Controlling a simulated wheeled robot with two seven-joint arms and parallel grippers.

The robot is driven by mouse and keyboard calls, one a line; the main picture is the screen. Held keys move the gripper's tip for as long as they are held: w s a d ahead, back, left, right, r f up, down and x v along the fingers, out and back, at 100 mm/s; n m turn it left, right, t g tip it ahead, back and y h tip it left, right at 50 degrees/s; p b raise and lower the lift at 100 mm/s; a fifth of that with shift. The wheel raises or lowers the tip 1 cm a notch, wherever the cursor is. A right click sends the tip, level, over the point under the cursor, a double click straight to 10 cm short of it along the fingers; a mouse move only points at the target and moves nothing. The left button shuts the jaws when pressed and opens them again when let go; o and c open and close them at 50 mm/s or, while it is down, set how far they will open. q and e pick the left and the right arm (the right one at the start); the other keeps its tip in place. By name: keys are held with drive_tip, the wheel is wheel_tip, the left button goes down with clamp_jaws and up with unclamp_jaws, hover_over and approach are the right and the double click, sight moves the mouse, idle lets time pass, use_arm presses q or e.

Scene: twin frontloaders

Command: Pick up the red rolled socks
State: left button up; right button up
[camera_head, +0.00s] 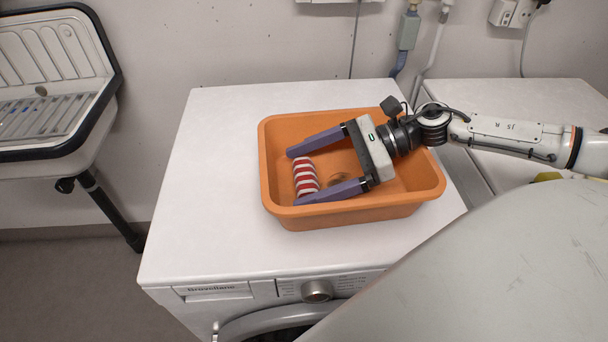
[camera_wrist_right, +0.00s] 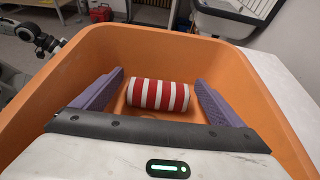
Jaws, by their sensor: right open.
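The rolled socks (camera_head: 306,177) have red and white stripes and lie in the left part of an orange tub (camera_head: 352,217). My right gripper (camera_head: 294,176) is open inside the tub, with one purple finger on each side of the socks. In the right wrist view the socks (camera_wrist_right: 158,95) lie crosswise between the two open fingers (camera_wrist_right: 158,98), with a gap visible at each end. My left gripper is not in view.
The tub stands on a white washing machine (camera_head: 215,170). The machine top is clear left of the tub. A second white machine (camera_head: 520,110) is at the right. A sink (camera_head: 50,70) is at the far left.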

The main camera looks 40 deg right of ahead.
drive_tip(key=shift+w+a+f, duration=0.2)
drive_tip(key=shift+w+a, duration=0.05)
drive_tip(key=shift+a, duration=0.3)
drive_tip(key=c, duration=1.1)
